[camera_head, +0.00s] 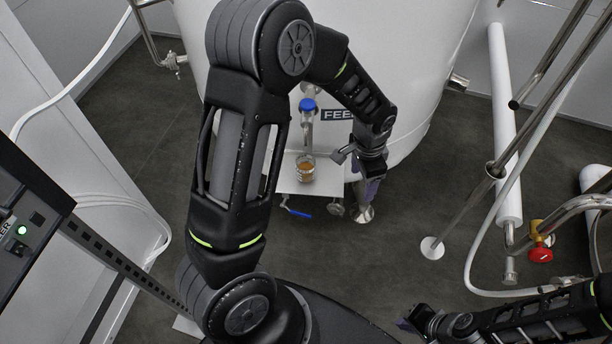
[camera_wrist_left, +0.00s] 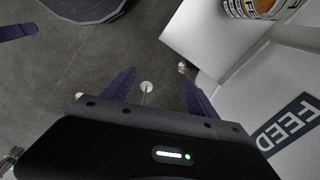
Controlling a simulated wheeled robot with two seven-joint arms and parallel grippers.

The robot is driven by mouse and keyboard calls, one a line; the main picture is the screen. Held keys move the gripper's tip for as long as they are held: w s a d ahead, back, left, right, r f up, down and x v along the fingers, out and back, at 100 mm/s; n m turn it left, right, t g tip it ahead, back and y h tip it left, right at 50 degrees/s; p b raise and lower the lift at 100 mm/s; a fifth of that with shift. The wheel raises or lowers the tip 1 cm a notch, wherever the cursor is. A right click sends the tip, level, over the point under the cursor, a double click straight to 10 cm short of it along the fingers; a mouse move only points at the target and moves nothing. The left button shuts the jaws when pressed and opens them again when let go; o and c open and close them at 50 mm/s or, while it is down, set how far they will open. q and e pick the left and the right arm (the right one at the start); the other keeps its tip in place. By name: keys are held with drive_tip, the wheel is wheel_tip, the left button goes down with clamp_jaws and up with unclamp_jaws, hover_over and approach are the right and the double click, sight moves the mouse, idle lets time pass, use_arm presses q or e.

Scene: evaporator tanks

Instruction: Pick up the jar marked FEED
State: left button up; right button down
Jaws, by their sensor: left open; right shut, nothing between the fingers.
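A small glass jar (camera_head: 305,171) with amber contents stands upright on a small white shelf (camera_head: 318,187) at the front of the big white tank. The jar (camera_wrist_left: 252,8) also shows, cut off, at the top right of the left wrist view; marks on its label are not readable. A FEED sign (camera_head: 334,114) is on the tank above the shelf. My left gripper (camera_head: 370,190) points down just right of the shelf, apart from the jar. Its purple fingers (camera_wrist_left: 158,88) are open and empty. My right gripper (camera_head: 404,323) is at the lower right, shut and empty, far from the jar.
A blue-topped valve and outlet pipe (camera_head: 307,106) stand over the jar. A blue lever (camera_head: 298,212) is under the shelf. Steel pipes and a red valve handle (camera_head: 540,254) are at right. A dark panel (camera_head: 25,225) is at left. Grey floor is open beyond the shelf.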

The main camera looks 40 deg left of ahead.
sight(308, 164)
use_arm(q)
drive_tip(key=s+a+r+m+g+y, duration=0.3)
drive_tip(key=a+r+y, duration=0.1)
drive_tip(key=a+r, duration=0.5)
drive_tip(key=shift+s+a, duration=0.15)
drive_tip(key=shift+a, duration=0.75)
drive_tip(key=shift+x, duration=1.35)
drive_tip(key=shift+d, duration=0.1)
drive_tip(key=shift+p+x, duration=0.65)
drive_tip(key=shift+x, duration=2)
drive_tip(key=shift+s+d, duration=0.15)
